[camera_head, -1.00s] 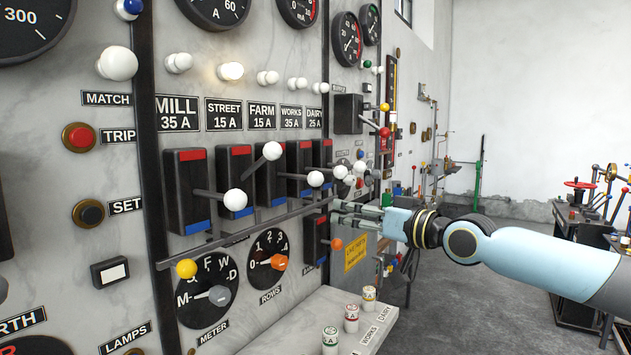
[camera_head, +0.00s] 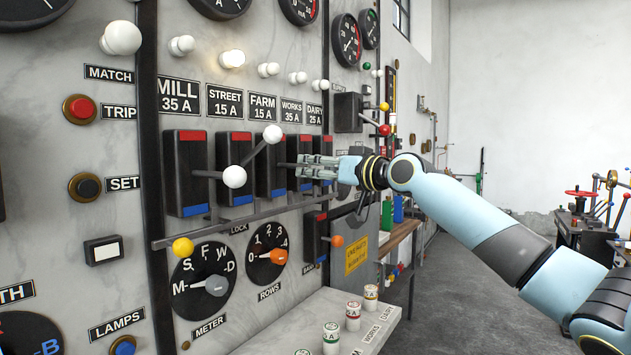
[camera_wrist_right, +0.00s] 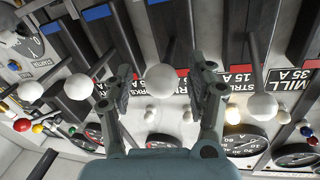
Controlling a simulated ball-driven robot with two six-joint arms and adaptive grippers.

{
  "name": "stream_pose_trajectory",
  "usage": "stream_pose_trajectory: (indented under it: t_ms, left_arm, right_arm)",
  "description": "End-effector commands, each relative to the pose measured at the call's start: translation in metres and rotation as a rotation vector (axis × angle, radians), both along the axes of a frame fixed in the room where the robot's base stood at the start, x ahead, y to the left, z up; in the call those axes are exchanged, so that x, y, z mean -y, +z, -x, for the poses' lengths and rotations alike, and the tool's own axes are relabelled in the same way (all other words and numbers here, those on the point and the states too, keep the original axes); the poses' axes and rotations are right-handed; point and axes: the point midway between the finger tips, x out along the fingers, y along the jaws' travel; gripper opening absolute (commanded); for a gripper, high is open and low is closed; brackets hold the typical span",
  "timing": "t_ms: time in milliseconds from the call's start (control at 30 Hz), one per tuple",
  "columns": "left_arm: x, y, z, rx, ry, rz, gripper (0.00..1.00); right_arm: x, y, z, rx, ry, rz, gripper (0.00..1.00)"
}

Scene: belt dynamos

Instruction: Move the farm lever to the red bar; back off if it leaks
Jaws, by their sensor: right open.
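The farm switch box (camera_head: 266,182) is black, third from the left, with a blue bar at its foot. Its red bar (camera_wrist_right: 182,71) shows in the wrist view; in the head view a neighbouring lever's ball mostly covers it. The farm lever sticks out roughly level, and its white ball (camera_wrist_right: 162,82) lies between the fingers in the wrist view. In the head view my right gripper (camera_head: 306,168) hides that ball. The right gripper is open, its fingers on either side of the ball; I cannot tell whether they touch it. My left gripper is not in view.
The mill lever's ball (camera_head: 234,176) and the raised street lever's ball (camera_head: 272,134) are close on the left. The works lever's ball (camera_wrist_right: 78,87) is beside the fingers. A rail (camera_head: 210,231) runs below the boxes, above a shelf with fuses (camera_head: 353,316).

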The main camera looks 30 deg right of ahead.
Motion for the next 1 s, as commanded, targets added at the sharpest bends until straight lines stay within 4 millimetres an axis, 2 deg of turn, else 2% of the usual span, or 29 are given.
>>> stream_pose_trajectory:
  t_ms: [133,400,800,833,1000]
  left_arm:
    - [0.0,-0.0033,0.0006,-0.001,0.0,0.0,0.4]
    - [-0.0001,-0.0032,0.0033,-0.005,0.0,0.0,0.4]
    - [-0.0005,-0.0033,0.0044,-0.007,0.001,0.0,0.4]
    - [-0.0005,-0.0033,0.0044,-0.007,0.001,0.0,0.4]
    - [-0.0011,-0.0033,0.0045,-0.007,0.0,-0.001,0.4]
  right_arm:
    - [-0.0021,-0.0001,-0.007,-0.001,0.001,0.001,0.56]
    - [-0.0023,0.0003,-0.0076,-0.002,0.001,0.001,0.55]
    - [-0.0021,0.0002,-0.0074,-0.001,0.001,0.001,0.03]
    - [-0.0021,0.0002,-0.0074,-0.001,0.001,0.001,0.0]
    - [-0.0021,0.0001,-0.0073,-0.002,0.001,0.001,0.0]
